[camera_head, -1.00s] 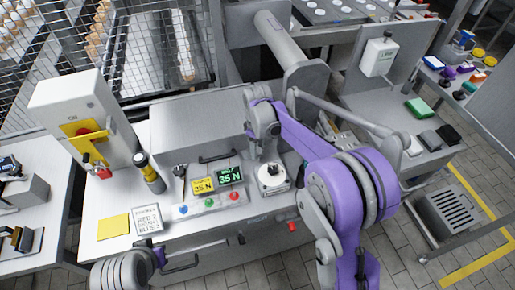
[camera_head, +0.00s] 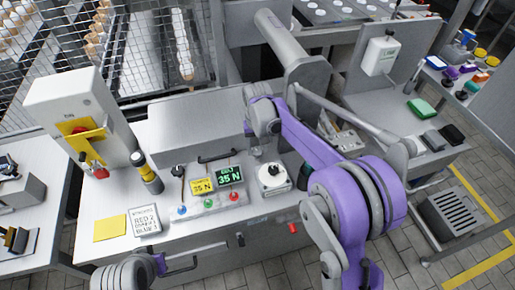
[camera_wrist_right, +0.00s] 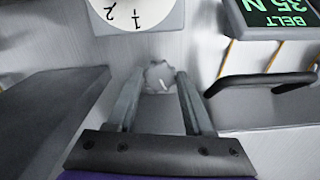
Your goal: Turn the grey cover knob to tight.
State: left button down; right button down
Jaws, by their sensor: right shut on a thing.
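The grey cover knob (camera_wrist_right: 158,77) is a small lobed knob, seen in the right wrist view between the tips of my right gripper (camera_wrist_right: 160,95). The fingers are shut on it from both sides. In the head view the right gripper (camera_head: 256,148) reaches down at the front of the grey cover (camera_head: 190,122), just behind the white dial; the knob is too small there to read its turn. My left arm's end (camera_head: 155,264) shows at the bottom left, away from the knob; its jaws are not clear.
The white dial (camera_head: 272,176) sits close to my right gripper. A black cover handle (camera_head: 216,157) and the yellow and green displays (camera_head: 229,174) stand to its left. A yellow note (camera_head: 110,228) and a sign card (camera_head: 144,220) lie on the bench's front left.

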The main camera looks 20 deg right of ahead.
aim_at(257, 151)
jog(key=m, duration=0.4)
jog(key=shift+m, duration=0.4)
dwell(0.4)
jog(key=shift+c, duration=1.4)
grip_release()
notch_tip(257, 151, up, 11)
jog(key=shift+f, duration=0.1)
